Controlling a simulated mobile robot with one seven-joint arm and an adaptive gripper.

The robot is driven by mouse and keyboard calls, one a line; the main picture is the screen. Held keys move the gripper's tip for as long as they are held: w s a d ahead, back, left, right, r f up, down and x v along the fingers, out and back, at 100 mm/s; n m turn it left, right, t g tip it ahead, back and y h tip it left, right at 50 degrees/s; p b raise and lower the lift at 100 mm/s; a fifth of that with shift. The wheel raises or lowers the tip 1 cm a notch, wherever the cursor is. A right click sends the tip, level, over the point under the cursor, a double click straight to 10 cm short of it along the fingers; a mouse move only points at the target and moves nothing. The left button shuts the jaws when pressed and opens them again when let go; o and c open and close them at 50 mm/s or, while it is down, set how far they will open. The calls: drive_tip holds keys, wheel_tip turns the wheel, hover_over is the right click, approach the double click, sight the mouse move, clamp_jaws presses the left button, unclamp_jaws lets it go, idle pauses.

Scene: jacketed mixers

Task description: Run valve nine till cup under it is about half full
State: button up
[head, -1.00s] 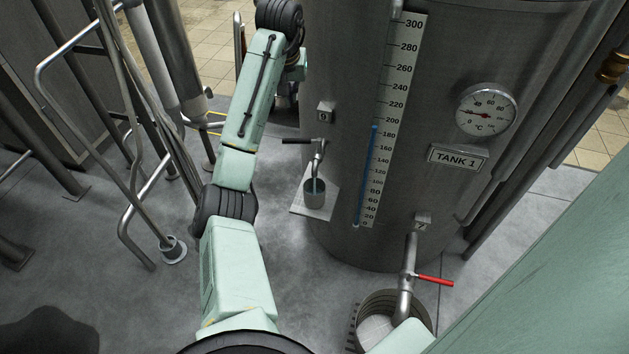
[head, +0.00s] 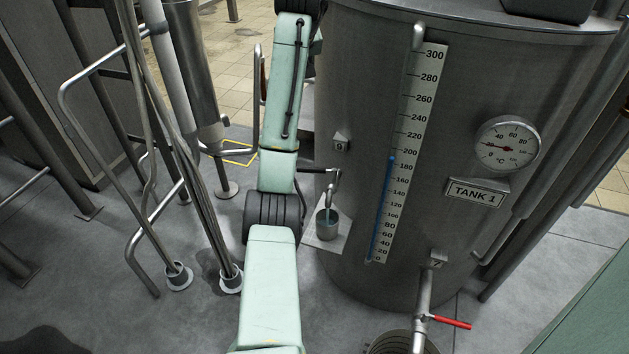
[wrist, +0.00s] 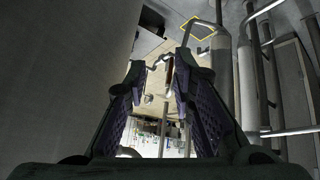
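The small valve tap (head: 332,183) on the tank's left side sits below a tag reading 9 (head: 340,142). Its dark lever (head: 318,170) points left, and its left end lies close to my arm's outline. The spout bends down over a small grey cup (head: 327,229) on a pale plate (head: 335,243). Bluish liquid shows inside the cup; its exact level is too small to read, and I cannot tell whether a stream runs. My gripper (wrist: 160,72) is open and empty in the wrist view, with two dark padded fingers apart. It is out of sight in the head view.
TANK 1 (head: 382,60) carries a level scale (head: 408,150) with a blue column near 190 and a dial (head: 508,145). A red-handled valve (head: 450,322) is lower right, above a bucket (head: 390,345). Pipes and rails (head: 110,170) stand at left.

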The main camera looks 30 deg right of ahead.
drive_tip(key=shift+o, duration=0.9)
drive_tip(key=r+n, duration=0.1)
drive_tip(key=a+r+n+t+b, duration=0.1)
drive_tip(key=r+n, duration=0.1)
drive_tip(key=a+r+n+b, duration=0.1)
drive_tip(key=n, duration=0.1)
drive_tip(key=shift+w+a+r, duration=0.15)
drive_tip(key=shift+w+r, duration=0.1)
drive_tip(key=shift+r, duration=0.1)
drive_tip(key=n+g+y+b, duration=0.2)
drive_tip(key=n+g+b, duration=0.45)
drive_tip(key=n, duration=0.25)
approach(310, 168)
drive_tip(key=shift+t, duration=0.25)
drive_tip(key=f, duration=0.5)
drive_tip(key=d+f, duration=0.1)
drive_tip(key=f, duration=0.2)
drive_tip(key=shift+w+f, duration=0.15)
drive_tip(key=shift+w, duration=0.25)
drive_tip(key=shift+c, duration=0.3)
clamp_jaws()
